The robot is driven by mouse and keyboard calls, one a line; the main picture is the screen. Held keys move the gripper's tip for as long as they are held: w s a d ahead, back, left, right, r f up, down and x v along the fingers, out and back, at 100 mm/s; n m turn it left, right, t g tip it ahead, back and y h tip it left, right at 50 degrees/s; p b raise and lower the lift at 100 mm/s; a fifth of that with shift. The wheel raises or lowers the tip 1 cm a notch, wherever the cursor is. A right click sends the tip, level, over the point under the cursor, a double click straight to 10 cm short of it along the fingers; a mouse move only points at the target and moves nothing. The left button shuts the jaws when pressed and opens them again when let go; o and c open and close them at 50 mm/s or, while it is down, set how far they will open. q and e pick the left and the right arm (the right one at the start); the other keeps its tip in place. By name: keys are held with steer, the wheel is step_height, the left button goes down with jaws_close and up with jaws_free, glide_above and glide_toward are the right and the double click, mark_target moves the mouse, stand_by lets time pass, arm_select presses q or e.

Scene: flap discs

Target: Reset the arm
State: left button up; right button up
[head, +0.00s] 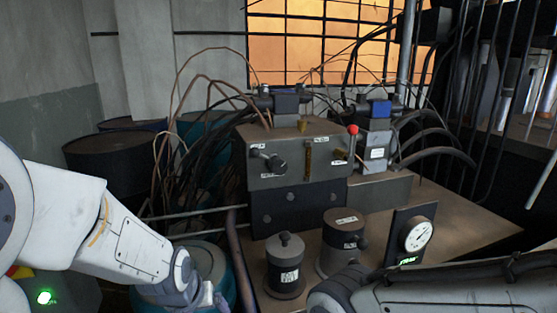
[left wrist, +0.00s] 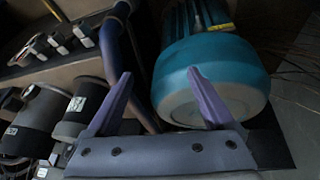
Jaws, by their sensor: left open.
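My left arm (head: 118,235) comes in from the left in the head view, bent downward. Its gripper (head: 212,298) is at the bottom edge, partly cut off, in front of a teal drum (head: 188,290). In the left wrist view my left gripper (left wrist: 160,75) has its two purple fingers spread wide, with nothing held between them. The teal drum (left wrist: 213,65) shows behind the right finger. My right arm (head: 440,290) lies across the bottom right of the head view; its gripper is out of sight.
A bench (head: 460,225) carries a grey control box (head: 290,155) with a red-knobbed lever (head: 352,130), two dark cylinders (head: 285,270) (head: 342,235) and a dial gauge (head: 417,235). A curved pipe (head: 238,255) runs beside the bench near my left gripper. Dark drums and cables stand behind.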

arm_select(q)
steer(key=s+a+f+m+g, duration=0.1)
steer(key=s+a+f+g, duration=0.15)
steer(key=s, duration=0.35)
steer(key=s+d+r+m+g, duration=0.1)
steer(key=s+d+r+m, duration=0.25)
steer(key=s+d, duration=0.35)
steer(key=s+d+r+m+g, duration=0.1)
steer(key=s+d+r+m, duration=0.25)
steer(key=s+d, duration=0.25)
step_height(320, 180, up, 14)
steer(key=p, duration=1.4)
steer(key=shift+s+m, duration=0.3)
steer(key=shift+s, duration=0.05)
